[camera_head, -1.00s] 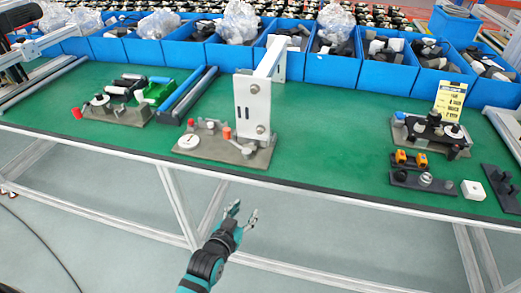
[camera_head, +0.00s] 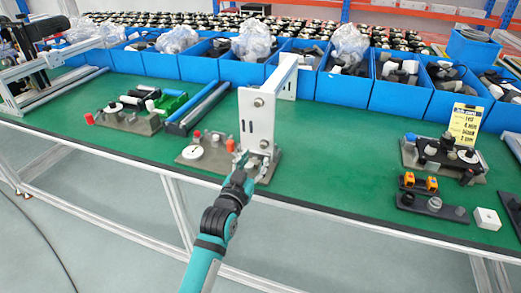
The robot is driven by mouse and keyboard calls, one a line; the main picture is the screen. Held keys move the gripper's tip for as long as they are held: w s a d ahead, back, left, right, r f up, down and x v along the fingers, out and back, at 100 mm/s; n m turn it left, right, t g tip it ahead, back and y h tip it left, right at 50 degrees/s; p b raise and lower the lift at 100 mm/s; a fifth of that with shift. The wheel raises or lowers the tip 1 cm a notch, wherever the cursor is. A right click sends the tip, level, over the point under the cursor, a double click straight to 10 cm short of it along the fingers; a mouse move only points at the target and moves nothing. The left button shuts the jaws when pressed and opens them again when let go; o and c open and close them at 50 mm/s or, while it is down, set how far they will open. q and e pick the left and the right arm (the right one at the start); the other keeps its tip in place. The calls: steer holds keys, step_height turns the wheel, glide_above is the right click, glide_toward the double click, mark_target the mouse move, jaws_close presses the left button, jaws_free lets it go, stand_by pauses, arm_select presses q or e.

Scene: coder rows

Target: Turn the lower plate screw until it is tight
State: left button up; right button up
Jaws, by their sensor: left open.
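A white upright plate (camera_head: 248,120) stands on a grey-brown fixture base on the green table, a little left of the middle. The upper plate screw (camera_head: 258,102) shows on its face. The lower plate screw (camera_head: 264,144) shows near the plate's bottom right. My left gripper (camera_head: 243,160) is open, in front of the plate's foot, just left of and below the lower screw. Its fingers overlap the plate in the picture; I cannot tell whether they touch anything. The fingers look empty. My right gripper is out of view.
The fixture base also carries a round white dial (camera_head: 193,152) and an orange-red peg (camera_head: 230,145). Blue bins (camera_head: 240,68) line the back. Another fixture (camera_head: 130,121) stands left; a switch block (camera_head: 431,204) lies right.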

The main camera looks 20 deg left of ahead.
mark_target(263, 147)
arm_select(q)
steer(key=w, duration=0.5)
steer(key=shift+w+d, duration=0.15)
steer(key=shift+w, duration=0.2)
jaws_close()
